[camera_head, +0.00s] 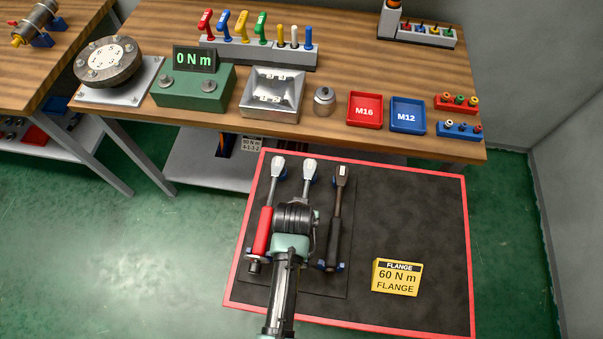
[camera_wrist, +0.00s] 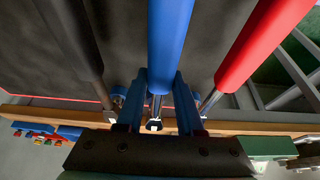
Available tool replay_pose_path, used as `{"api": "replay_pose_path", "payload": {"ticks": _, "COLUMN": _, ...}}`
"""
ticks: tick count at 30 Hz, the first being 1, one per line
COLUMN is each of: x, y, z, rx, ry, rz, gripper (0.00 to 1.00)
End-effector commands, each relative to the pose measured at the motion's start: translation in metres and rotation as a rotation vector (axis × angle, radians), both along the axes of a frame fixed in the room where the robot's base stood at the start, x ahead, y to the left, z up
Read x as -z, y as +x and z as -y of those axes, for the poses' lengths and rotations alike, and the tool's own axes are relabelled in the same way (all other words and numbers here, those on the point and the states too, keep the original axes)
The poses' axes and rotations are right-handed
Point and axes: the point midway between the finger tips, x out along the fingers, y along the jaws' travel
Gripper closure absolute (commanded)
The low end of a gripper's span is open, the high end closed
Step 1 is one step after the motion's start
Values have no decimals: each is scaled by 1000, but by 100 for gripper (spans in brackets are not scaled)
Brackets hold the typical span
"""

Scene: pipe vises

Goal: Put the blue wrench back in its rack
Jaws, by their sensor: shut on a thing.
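The blue wrench shows in the wrist view as a thick blue handle (camera_wrist: 170,40) running between my fingers. In the head view only its silver head and shaft (camera_head: 309,172) show; my wrist hides the handle. My gripper (camera_wrist: 158,100) is shut on the blue wrench. The rack (camera_head: 337,285) is a dark panel with small blue holders on the red-edged board. The blue wrench lies over it between the red wrench (camera_head: 263,232) and the black wrench (camera_head: 334,235), roughly parallel to both. Whether it touches its holders is hidden.
A yellow flange card (camera_head: 397,277) stands on the right part of the dark board (camera_head: 420,215), which is otherwise bare. Behind is a wooden workbench (camera_head: 455,135) with a torque display (camera_head: 195,60), a red M16 tray (camera_head: 365,110) and a blue M12 tray (camera_head: 407,115).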

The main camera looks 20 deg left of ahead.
Motion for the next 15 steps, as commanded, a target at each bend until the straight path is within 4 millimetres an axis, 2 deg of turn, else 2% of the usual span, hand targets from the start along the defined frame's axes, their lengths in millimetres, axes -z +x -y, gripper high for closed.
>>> {"api": "replay_pose_path", "payload": {"ticks": 15, "x": 6, "y": 2, "z": 0, "rx": 0, "ry": 1, "rz": 4, "gripper": 100}}
